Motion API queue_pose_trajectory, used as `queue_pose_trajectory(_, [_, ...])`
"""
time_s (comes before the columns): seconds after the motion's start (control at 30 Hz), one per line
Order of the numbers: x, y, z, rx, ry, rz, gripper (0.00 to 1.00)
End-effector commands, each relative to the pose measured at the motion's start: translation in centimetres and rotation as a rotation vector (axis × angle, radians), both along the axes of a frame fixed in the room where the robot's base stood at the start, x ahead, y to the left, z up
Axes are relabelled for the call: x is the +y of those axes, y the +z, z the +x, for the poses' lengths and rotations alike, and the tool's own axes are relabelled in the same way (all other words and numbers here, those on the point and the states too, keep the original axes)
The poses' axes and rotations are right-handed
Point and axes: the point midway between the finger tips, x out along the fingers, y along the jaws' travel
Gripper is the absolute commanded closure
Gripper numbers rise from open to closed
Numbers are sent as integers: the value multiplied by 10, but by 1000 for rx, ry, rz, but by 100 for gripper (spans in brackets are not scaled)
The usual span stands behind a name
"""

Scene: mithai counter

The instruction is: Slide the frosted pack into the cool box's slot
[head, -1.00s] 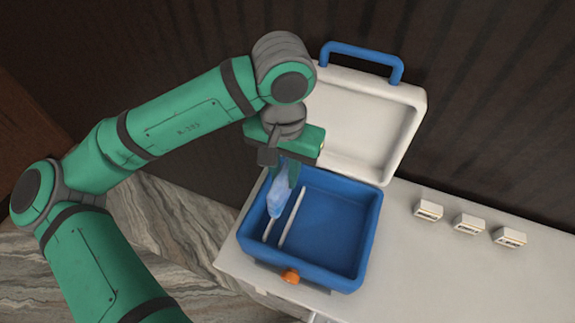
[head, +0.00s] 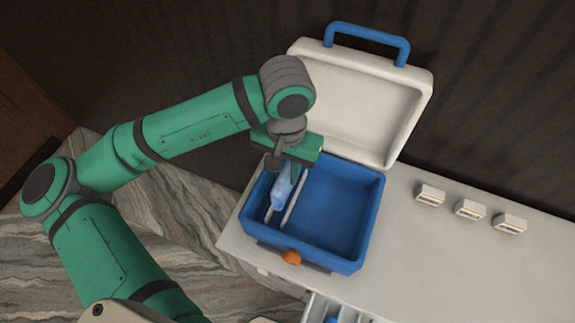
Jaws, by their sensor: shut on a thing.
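The blue cool box (head: 372,215) stands open on the white counter, its white lid (head: 362,105) tilted back. Two pale rails (head: 291,208) on the left of its floor bound a narrow slot. The frosted pack (head: 282,190) is pale blue and upright, over the slot between the rails. My gripper (head: 292,172) is shut on the pack's top end, pointing down inside the box's left part. The pack's lower end is low between the rails; I cannot tell if it touches the floor.
Three small white tent-shaped cards (head: 470,209) stand in a row on the counter (head: 415,270) to the right. A drawer (head: 318,308) below the front edge is open with something blue inside. The right part of the box is empty.

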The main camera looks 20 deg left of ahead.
Motion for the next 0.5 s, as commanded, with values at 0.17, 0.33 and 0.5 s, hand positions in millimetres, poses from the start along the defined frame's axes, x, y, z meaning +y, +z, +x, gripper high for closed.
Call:
queue_pose_trajectory(0.17, [0,-12,0,0,0,-1,100])
queue_pose_trajectory(0.33, [1,-24,0,0,1,-1,100])
queue_pose_trajectory(0.5, [1,-35,0,0,2,0,100])
